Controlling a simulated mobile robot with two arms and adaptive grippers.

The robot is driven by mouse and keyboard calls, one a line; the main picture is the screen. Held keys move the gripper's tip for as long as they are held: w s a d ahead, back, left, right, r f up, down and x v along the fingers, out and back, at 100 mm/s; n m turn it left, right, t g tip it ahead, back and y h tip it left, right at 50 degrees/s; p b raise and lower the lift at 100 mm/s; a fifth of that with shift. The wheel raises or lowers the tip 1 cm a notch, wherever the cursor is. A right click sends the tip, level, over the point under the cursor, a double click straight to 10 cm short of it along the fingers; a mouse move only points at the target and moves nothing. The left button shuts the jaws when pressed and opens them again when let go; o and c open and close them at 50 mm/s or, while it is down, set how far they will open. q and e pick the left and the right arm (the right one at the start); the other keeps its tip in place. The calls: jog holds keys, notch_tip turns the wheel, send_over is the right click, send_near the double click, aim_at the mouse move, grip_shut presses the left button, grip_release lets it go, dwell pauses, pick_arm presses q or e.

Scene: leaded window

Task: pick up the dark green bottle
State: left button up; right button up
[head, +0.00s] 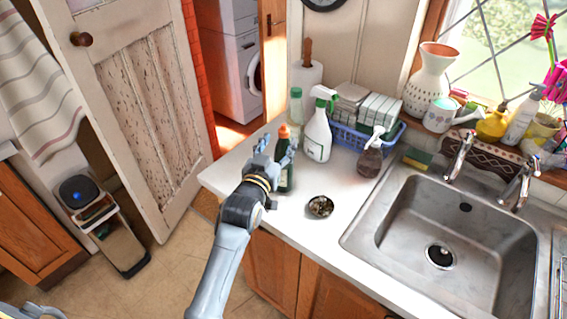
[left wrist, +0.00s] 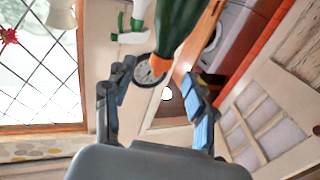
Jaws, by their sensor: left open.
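The dark green bottle (head: 286,178) stands upright on the white counter, with an orange cap at its top. My left gripper (head: 274,152) is open beside the upper part of the bottle and partly covers it in the head view. In the left wrist view the bottle (left wrist: 182,24) appears upside down at the top, its orange cap pointing into the gap between the spread fingers of the left gripper (left wrist: 158,92). I cannot tell whether a finger touches it. My right gripper is not in view.
A white spray bottle (head: 317,137) and a pale green bottle (head: 296,104) stand close behind. A blue basket (head: 350,138), a brown spray bottle (head: 370,158) and a small round dish (head: 320,206) are to the right. The sink (head: 400,205) lies further right. The counter's front left is clear.

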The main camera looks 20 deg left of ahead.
aim_at(282, 137)
pick_arm(q)
jog(key=w, duration=0.1)
jog(key=w+p, duration=0.1)
jog(key=w, duration=0.1)
jog(key=w+p, duration=0.1)
jog(key=shift+w+f, duration=0.25)
jog(key=shift+w, duration=0.15)
jog(key=shift+w+f, duration=0.1)
jog(key=shift+w, duration=0.3)
grip_shut()
